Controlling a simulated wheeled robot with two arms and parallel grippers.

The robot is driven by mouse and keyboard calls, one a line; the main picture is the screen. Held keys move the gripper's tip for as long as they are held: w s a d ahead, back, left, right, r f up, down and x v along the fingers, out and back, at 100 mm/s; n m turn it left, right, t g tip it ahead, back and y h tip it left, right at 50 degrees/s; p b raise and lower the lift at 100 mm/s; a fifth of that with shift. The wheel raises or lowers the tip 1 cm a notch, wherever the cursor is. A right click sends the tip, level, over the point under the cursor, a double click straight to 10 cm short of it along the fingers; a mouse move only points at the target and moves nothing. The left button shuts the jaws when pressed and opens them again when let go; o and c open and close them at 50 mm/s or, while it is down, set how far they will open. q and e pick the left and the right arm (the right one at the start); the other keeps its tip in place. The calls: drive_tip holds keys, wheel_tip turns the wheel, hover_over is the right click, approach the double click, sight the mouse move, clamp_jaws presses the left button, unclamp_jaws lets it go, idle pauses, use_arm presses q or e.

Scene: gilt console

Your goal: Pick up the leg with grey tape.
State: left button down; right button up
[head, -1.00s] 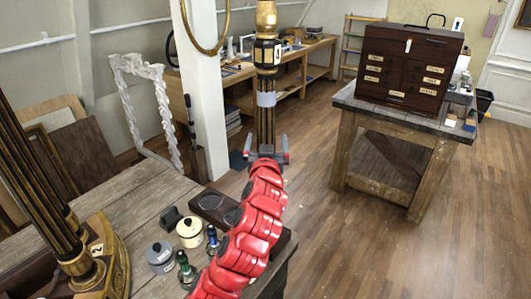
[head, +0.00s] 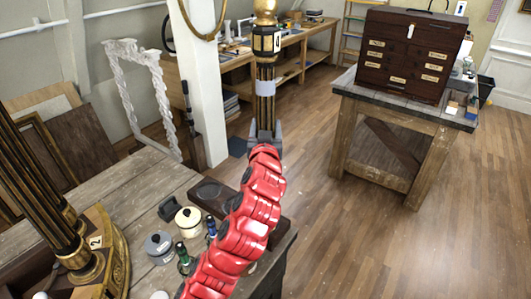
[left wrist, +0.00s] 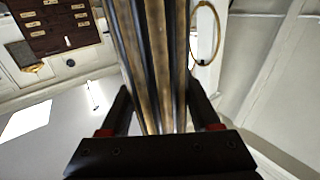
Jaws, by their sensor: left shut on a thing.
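The leg with grey tape (head: 264,108) stands upright in the head view, black and gold with a numbered tag near its gold top. The grey tape (head: 265,88) wraps its shaft. My left gripper (head: 265,136) is shut around the shaft below the tape. In the left wrist view the fluted shaft (left wrist: 155,60) runs between the two fingers. The leg's lower end is hidden behind my red arm, so I cannot tell what it rests on. My right gripper is not in view.
Another black and gold leg (head: 40,190), tagged 2, stands on the near wooden bench (head: 130,190). Tins (head: 160,246) and small bottles (head: 184,258) are beside my arm. A white post (head: 203,90) stands left of the taped leg. A drawer chest (head: 410,55) sits on a table at right. Floor between is open.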

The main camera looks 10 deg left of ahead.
sight(266, 73)
use_arm(q)
drive_tip(key=shift+w, duration=0.1)
wheel_tip(266, 73, up, 9)
drive_tip(key=b, duration=0.4)
drive_tip(key=shift+w, duration=0.1)
drive_tip(key=shift+r, duration=0.7)
drive_tip(key=shift+r+p, duration=0.75)
drive_tip(key=shift+r, duration=1.6)
drive_tip(key=shift+f, duration=0.15)
